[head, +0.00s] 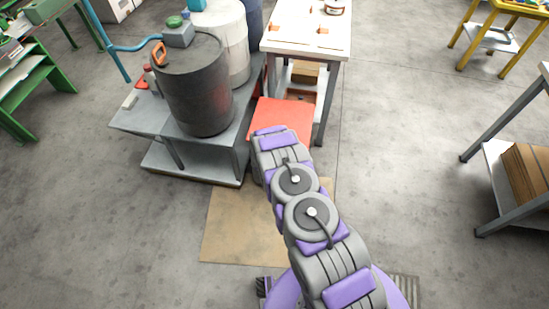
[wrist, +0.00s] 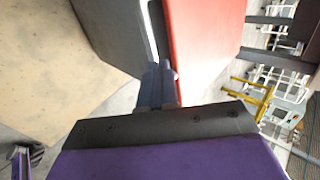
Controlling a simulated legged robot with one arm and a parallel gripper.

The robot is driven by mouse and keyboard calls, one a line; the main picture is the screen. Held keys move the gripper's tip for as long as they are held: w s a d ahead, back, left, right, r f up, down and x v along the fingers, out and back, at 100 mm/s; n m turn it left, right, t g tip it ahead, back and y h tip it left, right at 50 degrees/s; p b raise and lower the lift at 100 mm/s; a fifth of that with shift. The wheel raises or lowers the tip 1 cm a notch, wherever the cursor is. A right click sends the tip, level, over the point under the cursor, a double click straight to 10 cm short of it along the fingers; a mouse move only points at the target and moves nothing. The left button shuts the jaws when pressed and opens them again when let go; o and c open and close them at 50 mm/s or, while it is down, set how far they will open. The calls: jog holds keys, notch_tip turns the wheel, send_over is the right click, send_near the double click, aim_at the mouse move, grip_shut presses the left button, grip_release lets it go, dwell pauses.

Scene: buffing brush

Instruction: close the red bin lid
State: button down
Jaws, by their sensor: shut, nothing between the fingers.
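The red bin lid (head: 285,112) shows in the head view just beyond the end of my arm, which covers its near edge. In the wrist view the red lid (wrist: 207,38) is a large panel at upper right. The dark grey bin body (wrist: 112,35) is beside it on the left. A narrow bright gap runs between the two, so the lid looks apart from the body there. My gripper (wrist: 160,80) is shut and empty, its fingertips at the near end of this gap. I cannot tell whether they touch the lid. In the head view my fingers are hidden.
A grey metal bench (head: 128,120) with a dark drum (head: 200,90) stands left of the lid. A white-topped table (head: 290,38) stands behind. Flat brown cardboard (head: 228,225) lies on the floor below my arm. Open floor lies to the right, before a grey shelf (head: 498,165).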

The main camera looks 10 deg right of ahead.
jog(key=shift+s+a+r+p, duration=1.2)
jog(key=shift+s+a+r, duration=0.75)
jog(key=shift+s, duration=2.8)
jog(key=a+r+n+g+y, duration=0.2)
jog(key=a+r+n+y, duration=0.15)
jog(key=r, duration=1.05)
jog(key=s+r+n+g, duration=0.1)
jog(key=s+r+n, duration=0.2)
jog(key=r, duration=0.4)
jog(key=s+r+n+g, duration=0.1)
jog(key=s+r+n, duration=0.2)
jog(key=r, duration=0.5)
jog(key=s+d+r+n+g, duration=0.2)
jog(key=s+r+n, duration=0.1)
jog(key=s+r, duration=0.45)
jog(key=s+d+r+n+g, duration=0.1)
jog(key=s+d+r+n, duration=0.25)
jog(key=s+r, duration=0.4)
jog(key=s+d+r+n+g, duration=0.1)
jog(key=s+d+r+n, duration=0.1)
jog(key=s, duration=0.5)
jog(key=s+d+r+n+g, duration=0.1)
jog(key=s+d+r, duration=0.1)
jog(key=s, duration=0.6)
jog(key=s+d+r+n+g, duration=0.1)
jog(key=s+d+n, duration=0.1)
jog(key=s, duration=0.6)
jog(key=shift+s+r+n+h, duration=0.15)
jog(key=shift+r+n+h, duration=0.15)
jog(key=shift+r+h, duration=0.1)
